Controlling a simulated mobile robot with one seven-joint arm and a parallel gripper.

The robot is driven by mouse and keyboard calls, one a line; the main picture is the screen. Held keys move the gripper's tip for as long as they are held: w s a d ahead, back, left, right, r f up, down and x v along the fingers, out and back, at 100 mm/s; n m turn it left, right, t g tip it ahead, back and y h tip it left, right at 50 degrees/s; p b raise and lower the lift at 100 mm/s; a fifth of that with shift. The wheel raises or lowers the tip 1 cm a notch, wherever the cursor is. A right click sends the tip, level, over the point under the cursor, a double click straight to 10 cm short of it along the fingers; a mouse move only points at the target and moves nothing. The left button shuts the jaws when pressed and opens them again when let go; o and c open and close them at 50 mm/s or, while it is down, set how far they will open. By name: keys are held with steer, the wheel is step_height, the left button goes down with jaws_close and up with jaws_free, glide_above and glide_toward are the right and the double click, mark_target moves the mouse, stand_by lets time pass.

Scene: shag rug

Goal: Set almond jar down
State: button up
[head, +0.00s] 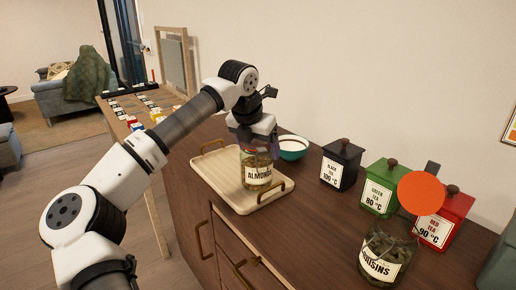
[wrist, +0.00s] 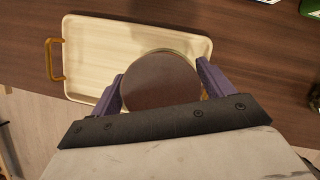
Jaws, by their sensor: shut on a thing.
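The almond jar (head: 257,172) is a clear glass jar with a white "ALMONDS" label, upright at the tray's right part in the head view. In the wrist view its dark round lid (wrist: 160,82) sits between the purple fingers. My gripper (head: 256,146) comes down from above and is shut on the jar near its top. The gripper also shows in the wrist view (wrist: 163,88). The pale wooden tray (head: 217,177) with brass handles lies under the jar. I cannot tell whether the jar's base touches the tray.
A teal bowl (head: 292,147) stands close behind the tray. Black (head: 341,165), green (head: 380,188) and red (head: 445,217) tea boxes stand to the right, with a raisins jar (head: 384,258) in front. An orange disc (head: 420,193) overlaps the red box. The tray's left part is bare.

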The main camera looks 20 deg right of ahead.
steer(key=shift+f, duration=0.2)
steer(key=shift+f, duration=0.15)
steer(key=o, duration=2)
steer(key=v, duration=1.2)
steer(key=shift+d, duration=0.1)
